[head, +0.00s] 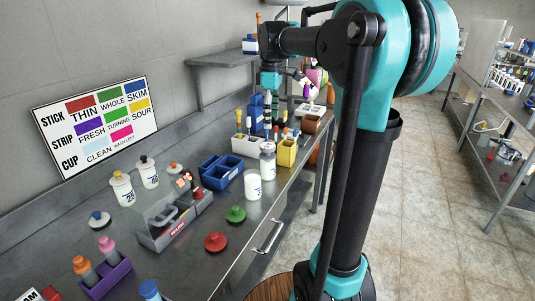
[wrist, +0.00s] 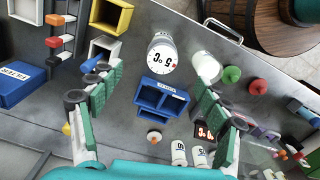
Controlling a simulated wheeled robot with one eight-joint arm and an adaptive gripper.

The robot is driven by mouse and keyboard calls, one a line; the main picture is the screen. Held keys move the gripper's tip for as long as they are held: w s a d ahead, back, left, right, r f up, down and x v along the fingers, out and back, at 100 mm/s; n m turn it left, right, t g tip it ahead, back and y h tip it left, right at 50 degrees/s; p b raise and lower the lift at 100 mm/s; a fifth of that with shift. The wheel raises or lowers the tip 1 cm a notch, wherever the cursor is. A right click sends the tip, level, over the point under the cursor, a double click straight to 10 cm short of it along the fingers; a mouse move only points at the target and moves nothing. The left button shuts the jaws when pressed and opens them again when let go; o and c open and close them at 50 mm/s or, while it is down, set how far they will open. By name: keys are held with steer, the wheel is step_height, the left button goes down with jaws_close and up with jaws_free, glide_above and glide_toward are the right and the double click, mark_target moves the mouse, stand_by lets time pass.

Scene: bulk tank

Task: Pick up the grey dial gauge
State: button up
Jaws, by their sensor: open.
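The grey dial gauge (head: 268,160) stands upright on the steel bench, between a white cup and the yellow bin in the head view. In the wrist view its round white dial face (wrist: 163,57) reads "3°C". My gripper (wrist: 160,84) is open and empty, with its green-padded fingers spread wide. The gauge lies between and just beyond the fingertips in the wrist view, apart from both. In the head view, my gripper hangs above the bench near the gauge and is partly hidden among bench items.
The white cup (head: 253,187) stands close beside the gauge. The yellow bin (head: 287,153) and blue divided bin (wrist: 162,98) are also near. Green (head: 236,214) and red (head: 216,242) lids lie towards the front. A drawer handle (head: 267,236) juts from the bench front.

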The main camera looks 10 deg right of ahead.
mark_target(268, 145)
step_height(268, 145, down, 7)
steer(key=shift+f, duration=0.1)
steer(key=f, duration=0.2)
steer(key=a+f, duration=0.1)
steer(key=f, duration=0.1)
steer(key=shift+a, duration=0.1)
steer(key=shift+f, duration=0.6)
steer(key=shift+c, duration=0.3)
steer(key=c, duration=1.3)
